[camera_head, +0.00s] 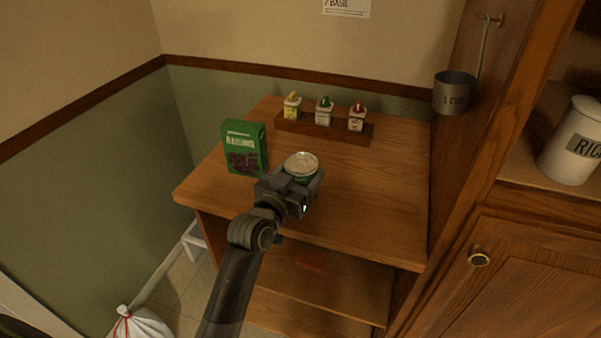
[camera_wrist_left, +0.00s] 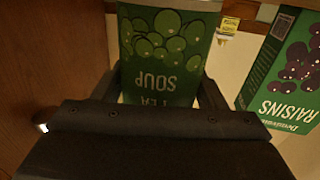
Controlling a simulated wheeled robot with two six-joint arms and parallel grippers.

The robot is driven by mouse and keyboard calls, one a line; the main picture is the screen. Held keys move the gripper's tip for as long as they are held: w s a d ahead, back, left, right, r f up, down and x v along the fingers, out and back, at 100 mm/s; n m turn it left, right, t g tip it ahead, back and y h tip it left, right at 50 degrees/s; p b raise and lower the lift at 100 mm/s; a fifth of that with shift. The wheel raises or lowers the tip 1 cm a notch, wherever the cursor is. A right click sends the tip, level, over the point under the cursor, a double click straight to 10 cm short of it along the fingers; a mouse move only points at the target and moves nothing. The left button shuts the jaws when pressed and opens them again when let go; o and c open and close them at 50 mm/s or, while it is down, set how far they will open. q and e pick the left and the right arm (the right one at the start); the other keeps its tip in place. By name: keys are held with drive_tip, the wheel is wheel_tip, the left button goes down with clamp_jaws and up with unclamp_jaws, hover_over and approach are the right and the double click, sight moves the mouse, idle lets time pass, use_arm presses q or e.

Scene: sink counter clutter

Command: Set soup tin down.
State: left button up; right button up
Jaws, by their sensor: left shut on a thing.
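The soup tin (camera_head: 301,164) is a green can with a pale metal lid, over the wooden counter top in the head view. In the left wrist view the tin (camera_wrist_left: 165,55) shows a pea soup label, upside down in the picture, between the two fingers. My left gripper (camera_head: 298,183) is shut on the tin, and its fingers (camera_wrist_left: 163,90) flank the can. The tin's base is hidden, so I cannot tell whether it touches the counter. My right gripper is not in view.
A green raisins box (camera_head: 245,148) stands left of the tin; it also shows in the left wrist view (camera_wrist_left: 290,70). Behind is a wooden rack (camera_head: 325,130) with small spice containers. The counter's right side (camera_head: 390,190) is clear. A measuring cup (camera_head: 455,92) hangs at right.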

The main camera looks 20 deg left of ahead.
use_arm(q)
drive_tip(key=o, duration=0.9)
drive_tip(key=shift+f, duration=0.2)
drive_tip(key=o, duration=0.4)
drive_tip(key=shift+r, duration=0.1)
